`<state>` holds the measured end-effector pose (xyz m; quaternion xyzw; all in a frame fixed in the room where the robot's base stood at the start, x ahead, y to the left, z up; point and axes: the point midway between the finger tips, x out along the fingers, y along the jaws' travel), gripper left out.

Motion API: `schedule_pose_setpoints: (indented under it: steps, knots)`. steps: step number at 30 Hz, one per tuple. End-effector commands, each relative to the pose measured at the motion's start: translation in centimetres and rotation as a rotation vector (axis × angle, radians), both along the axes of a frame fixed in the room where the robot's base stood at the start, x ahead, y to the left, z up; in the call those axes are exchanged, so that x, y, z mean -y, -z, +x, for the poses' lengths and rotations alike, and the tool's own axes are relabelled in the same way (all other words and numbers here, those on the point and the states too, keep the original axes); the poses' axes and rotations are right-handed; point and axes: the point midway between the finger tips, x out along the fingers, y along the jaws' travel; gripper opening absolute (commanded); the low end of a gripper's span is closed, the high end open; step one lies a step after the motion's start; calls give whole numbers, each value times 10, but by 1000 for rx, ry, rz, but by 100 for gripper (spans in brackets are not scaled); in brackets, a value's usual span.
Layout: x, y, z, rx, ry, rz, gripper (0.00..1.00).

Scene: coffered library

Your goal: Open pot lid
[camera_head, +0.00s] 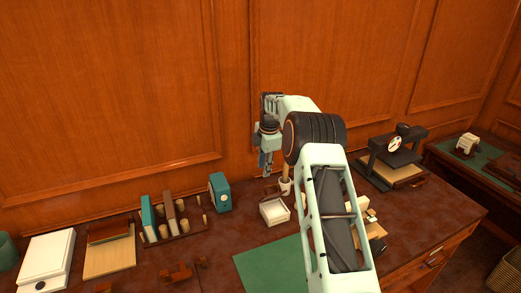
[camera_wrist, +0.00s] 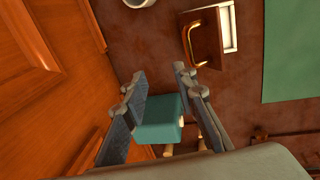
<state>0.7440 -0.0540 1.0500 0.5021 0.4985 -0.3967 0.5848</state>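My gripper (camera_head: 266,165) hangs with its fingers pointing down near the wood-panelled wall, above the back of the desk. In the wrist view my gripper (camera_wrist: 160,74) has its two fingers apart with nothing held. A teal box (camera_wrist: 160,118) shows between and beyond the fingers; it stands on the desk in the head view (camera_head: 219,192). No pot with a lid can be made out for sure. A brown piece with a brass handle (camera_wrist: 192,38) lies by a pale square tray (camera_wrist: 229,28). A small white cup (camera_head: 285,187) stands behind the tray (camera_head: 275,211).
A rack of books and small cylinders (camera_head: 172,222) stands left of the teal box. A green mat (camera_head: 272,265) covers the desk's front middle. A dark stand (camera_head: 394,160) is at right. The panelled wall (camera_wrist: 45,95) is close beside my gripper.

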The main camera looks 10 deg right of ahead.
Motion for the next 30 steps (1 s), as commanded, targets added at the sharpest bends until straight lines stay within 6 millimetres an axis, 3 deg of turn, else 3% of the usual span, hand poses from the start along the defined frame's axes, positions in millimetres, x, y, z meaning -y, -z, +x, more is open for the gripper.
schedule_pose_setpoints:
  steps: [19, 30]
  knots:
    - [-5, -36, 30, 3, -1, -1, 26]
    - [-7, -46, 34, 1, -1, -1, 26]
